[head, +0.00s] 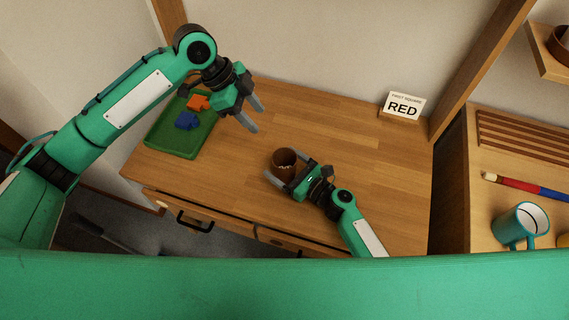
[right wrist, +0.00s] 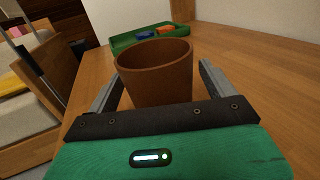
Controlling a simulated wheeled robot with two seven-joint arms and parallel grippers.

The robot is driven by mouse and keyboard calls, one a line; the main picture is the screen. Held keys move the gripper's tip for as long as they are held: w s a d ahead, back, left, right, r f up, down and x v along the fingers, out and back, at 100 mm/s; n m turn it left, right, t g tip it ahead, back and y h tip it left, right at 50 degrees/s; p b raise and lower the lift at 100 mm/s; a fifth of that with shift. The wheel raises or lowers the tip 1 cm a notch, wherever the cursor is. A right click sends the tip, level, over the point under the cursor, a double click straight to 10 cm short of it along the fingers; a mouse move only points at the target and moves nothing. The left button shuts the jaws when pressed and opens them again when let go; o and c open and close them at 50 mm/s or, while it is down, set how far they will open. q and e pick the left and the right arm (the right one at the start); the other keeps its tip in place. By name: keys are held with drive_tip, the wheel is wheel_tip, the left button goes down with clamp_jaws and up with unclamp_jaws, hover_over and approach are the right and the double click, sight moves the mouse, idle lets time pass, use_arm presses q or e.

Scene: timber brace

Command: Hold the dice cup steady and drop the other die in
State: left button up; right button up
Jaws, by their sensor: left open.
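The brown dice cup (head: 284,158) stands upright near the table's front edge. It also shows in the right wrist view (right wrist: 155,75). My right gripper (head: 291,171) has one finger on each side of the cup; a small gap shows by the right finger in the wrist view. My left gripper (head: 255,115) is open and empty, above the table between the green tray (head: 168,146) and the cup. Orange pieces (head: 199,102) and blue pieces (head: 187,121) lie in the tray; their faces are too small to read. I cannot make out what is in the cup.
A side bench (head: 495,160) at the right holds a teal mug (head: 521,226) and a striped rod (head: 525,186). The table's middle and right are clear.

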drive_tip(key=v, duration=1.2)
drive_tip(key=shift+s, duration=0.1)
